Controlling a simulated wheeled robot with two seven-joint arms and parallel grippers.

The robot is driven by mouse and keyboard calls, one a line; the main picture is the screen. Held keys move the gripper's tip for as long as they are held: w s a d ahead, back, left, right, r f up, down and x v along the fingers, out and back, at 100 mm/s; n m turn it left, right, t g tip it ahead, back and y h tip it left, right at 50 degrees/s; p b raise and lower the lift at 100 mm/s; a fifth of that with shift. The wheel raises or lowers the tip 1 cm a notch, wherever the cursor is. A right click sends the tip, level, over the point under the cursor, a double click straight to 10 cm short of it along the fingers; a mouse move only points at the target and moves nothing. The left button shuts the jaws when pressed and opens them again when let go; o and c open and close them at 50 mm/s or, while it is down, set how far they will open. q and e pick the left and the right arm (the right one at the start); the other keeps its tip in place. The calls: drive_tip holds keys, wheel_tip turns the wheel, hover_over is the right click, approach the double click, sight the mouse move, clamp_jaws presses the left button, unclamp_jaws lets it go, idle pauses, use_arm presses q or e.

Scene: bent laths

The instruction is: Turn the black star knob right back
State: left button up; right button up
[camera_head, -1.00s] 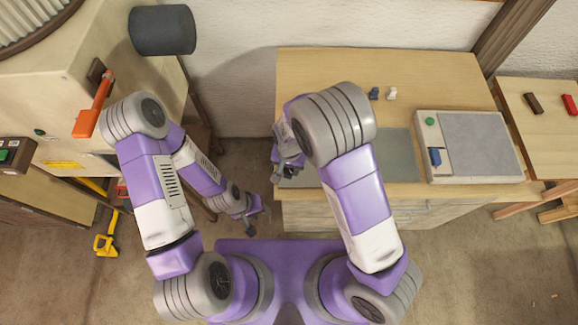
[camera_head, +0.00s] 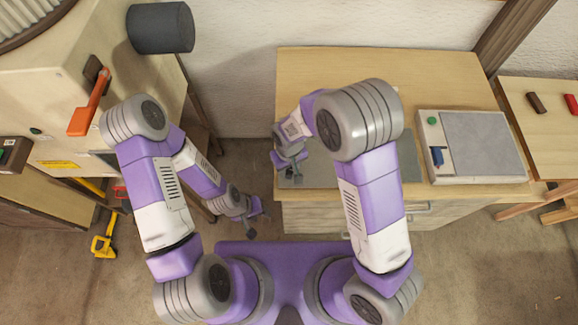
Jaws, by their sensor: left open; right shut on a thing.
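I cannot make out the black star knob in the head view. My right gripper (camera_head: 291,176) points down at the left front part of the wooden bench (camera_head: 440,70), over the grey mat (camera_head: 410,160). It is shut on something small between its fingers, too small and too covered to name. My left gripper (camera_head: 257,224) is open and empty. It hangs low over the floor, left of the bench.
A machine with an orange lever (camera_head: 88,105) and a dark cylinder (camera_head: 160,28) stands at the left. A box with a green button (camera_head: 432,120) and blue switch (camera_head: 437,156) sits on the bench. A yellow tool (camera_head: 104,245) lies on the floor.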

sight(289, 170)
idle(0.5)
drive_tip(key=o, duration=1.1)
drive_tip(key=shift+c, duration=0.2)
wheel_tip(289, 170, up, 8)
drive_tip(key=shift+f+p, duration=0.2)
drive_tip(key=shift+p, duration=0.1)
